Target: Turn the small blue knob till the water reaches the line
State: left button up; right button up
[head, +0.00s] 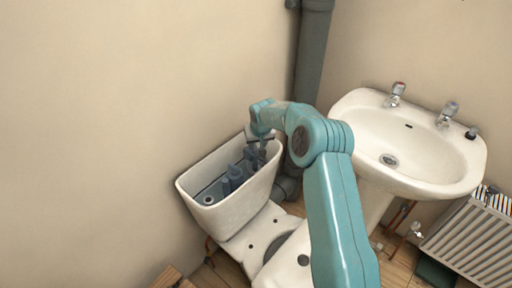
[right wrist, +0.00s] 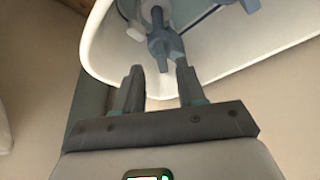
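The open white cistern (head: 228,213) stands against the wall in the head view, with several blue-grey fittings (head: 236,172) inside. My right gripper (head: 259,139) is over its far right end, partly hidden by my own wrist. In the right wrist view my right gripper (right wrist: 158,84) has its two fingers apart. A blue-grey knob-like part (right wrist: 164,43) with short arms is just beyond the fingertips, its lower end near the gap between them. I cannot tell whether they touch. The water level and the line are too small to make out. My left gripper is not in view.
A white washbasin (head: 440,160) with two taps stands at the right, beside my right arm. A dark grey pipe (head: 312,60) runs up the corner behind the cistern. A white radiator (head: 470,240) is at the lower right. The wall left of the cistern is clear.

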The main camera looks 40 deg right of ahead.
aim_at(256, 149)
jog(key=shift+x, duration=2.05)
jog(key=shift+a, duration=0.1)
grip_shut()
